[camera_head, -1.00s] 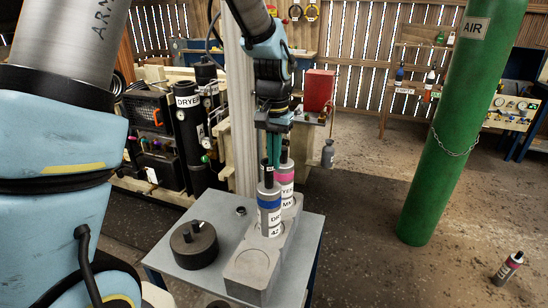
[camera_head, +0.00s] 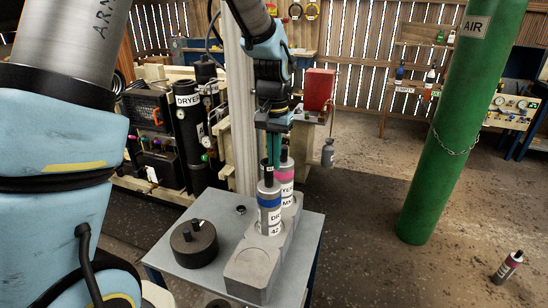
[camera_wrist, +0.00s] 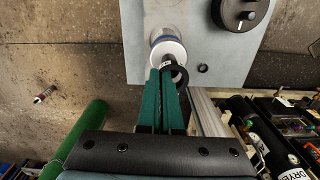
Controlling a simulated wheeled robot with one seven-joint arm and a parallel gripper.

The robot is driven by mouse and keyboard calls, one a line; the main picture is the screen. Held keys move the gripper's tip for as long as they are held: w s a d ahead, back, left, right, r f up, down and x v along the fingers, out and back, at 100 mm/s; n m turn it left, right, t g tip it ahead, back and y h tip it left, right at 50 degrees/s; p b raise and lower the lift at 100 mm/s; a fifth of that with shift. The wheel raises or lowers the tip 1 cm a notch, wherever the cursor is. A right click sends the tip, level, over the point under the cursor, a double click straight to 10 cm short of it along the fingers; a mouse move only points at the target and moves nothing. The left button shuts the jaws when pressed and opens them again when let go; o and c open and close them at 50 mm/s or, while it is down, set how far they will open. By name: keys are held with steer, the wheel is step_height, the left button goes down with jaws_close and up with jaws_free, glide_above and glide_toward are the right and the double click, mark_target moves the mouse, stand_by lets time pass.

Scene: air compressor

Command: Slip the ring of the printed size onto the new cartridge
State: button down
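The cartridge with a blue band (camera_head: 269,202) stands upright in a grey holder block (camera_head: 240,282) and carries a white label reading "42". My gripper (camera_head: 270,168) points down at its top. The green fingers are close together, and a black ring (camera_wrist: 181,76) with a small white label shows at their tips in the wrist view (camera_wrist: 166,72). The ring looks gripped, beside or over the cartridge's dark stem; I cannot tell whether it encircles the stem. A small dark ring (camera_head: 240,209) lies on the table and also shows in the wrist view (camera_wrist: 203,68).
A pink-banded cartridge (camera_head: 285,174) stands close behind the blue-banded one. The block's front round recess (camera_head: 255,256) is empty. A black round device (camera_head: 194,245) sits on the grey table (camera_head: 215,215). Another cartridge (camera_head: 508,266) is on the floor near the green air cylinder (camera_head: 440,150).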

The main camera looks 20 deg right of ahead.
steer(key=shift+f+b, duration=0.35)
steer(key=shift+f, duration=0.35)
steer(key=c, duration=1)
jaws_free()
steer(key=shift+r, duration=0.1)
step_height(320, 180, up, 11)
steer(key=b, duration=0.2)
steer(key=shift+b, duration=0.4)
steer(key=w+a+f+n, duration=0.1)
steer(key=a+f+n, duration=0.15)
steer(key=a, duration=0.65)
steer(key=w+a+f+n, duration=0.2)
steer(key=a+f, duration=0.2)
steer(key=a, duration=0.5)
steer(key=s+a+f+n, duration=0.1)
steer(key=s+a+f, duration=0.1)
steer(key=a, duration=0.4)
steer(key=s+a+f+n+t, duration=0.1)
steer(key=s+a+f+n, duration=0.1)
steer(key=a, duration=0.5)
steer(key=shift+s+f+t, duration=0.3)
steer(key=shift+s+f, duration=0.3)
steer(key=shift+s, duration=0.3)
